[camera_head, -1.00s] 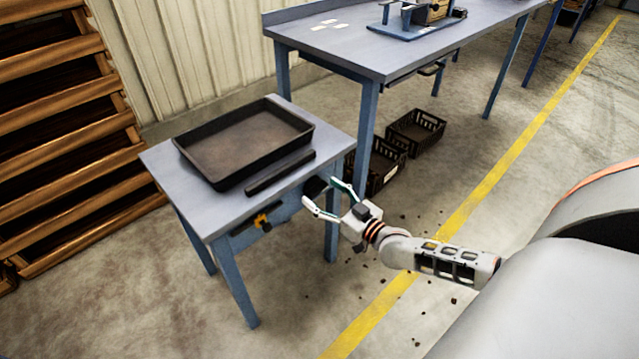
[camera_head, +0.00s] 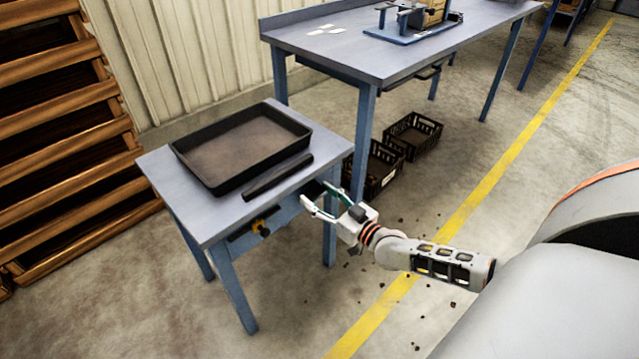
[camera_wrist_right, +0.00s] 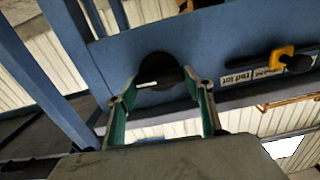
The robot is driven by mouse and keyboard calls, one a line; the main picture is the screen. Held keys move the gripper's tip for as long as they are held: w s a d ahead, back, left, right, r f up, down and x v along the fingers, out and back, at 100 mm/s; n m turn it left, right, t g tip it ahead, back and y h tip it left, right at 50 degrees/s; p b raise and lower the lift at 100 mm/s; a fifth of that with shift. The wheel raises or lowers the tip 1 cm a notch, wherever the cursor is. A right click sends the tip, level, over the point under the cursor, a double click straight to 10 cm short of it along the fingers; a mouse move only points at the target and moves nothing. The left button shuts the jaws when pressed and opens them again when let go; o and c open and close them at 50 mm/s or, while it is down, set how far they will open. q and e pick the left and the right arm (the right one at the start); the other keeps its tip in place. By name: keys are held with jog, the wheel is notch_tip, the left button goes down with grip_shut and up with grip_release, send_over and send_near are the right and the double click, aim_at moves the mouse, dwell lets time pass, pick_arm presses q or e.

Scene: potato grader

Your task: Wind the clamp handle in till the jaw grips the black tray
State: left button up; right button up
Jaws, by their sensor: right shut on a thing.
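The black tray (camera_head: 188,172) lies flat on the small blue-grey table (camera_head: 160,172). The jaw, a black bar (camera_head: 277,176), lies on the tabletop along the tray's near long side, with a narrow strip of tabletop seeming to show between them. The clamp handle, a round black knob with a white mark (camera_wrist_right: 158,68), sits on the table's blue side. My right gripper (camera_head: 315,193) reaches it from the right. In the right wrist view the gripper's green-lined fingers (camera_wrist_right: 160,98) stand on either side of the knob, shut on it. My left gripper is not in view.
A yellow-and-black knob (camera_head: 260,226) with a labelled slot sits on the same table side, left of my gripper. A long bench (camera_head: 400,55) stands behind, with black crates (camera_head: 414,135) beneath. Wooden slatted racks (camera_head: 60,130) stand at left. The floor at front is mostly clear.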

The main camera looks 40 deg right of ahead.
jog(key=m, duration=0.5)
jog(key=shift+d+m, duration=0.1)
jog(key=shift+m, duration=0.2)
jog(key=m, duration=0.5)
jog(key=shift+d+f, duration=0.1)
jog(key=shift+f, duration=0.15)
jog(key=m, duration=0.3)
jog(key=shift+f, duration=0.1)
jog(key=m+b, duration=0.1)
jog(key=m, duration=0.2)
jog(key=shift+f+m, duration=0.1)
jog(key=shift+m, duration=1.1)
jog(key=shift+m+b, duration=0.45)
jog(key=shift+m, duration=0.95)
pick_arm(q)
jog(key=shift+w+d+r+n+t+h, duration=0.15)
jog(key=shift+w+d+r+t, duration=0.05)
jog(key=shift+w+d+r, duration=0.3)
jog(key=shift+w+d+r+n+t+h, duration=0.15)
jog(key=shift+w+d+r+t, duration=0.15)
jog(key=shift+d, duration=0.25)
pick_arm(e)
jog(key=shift+m, duration=0.4)
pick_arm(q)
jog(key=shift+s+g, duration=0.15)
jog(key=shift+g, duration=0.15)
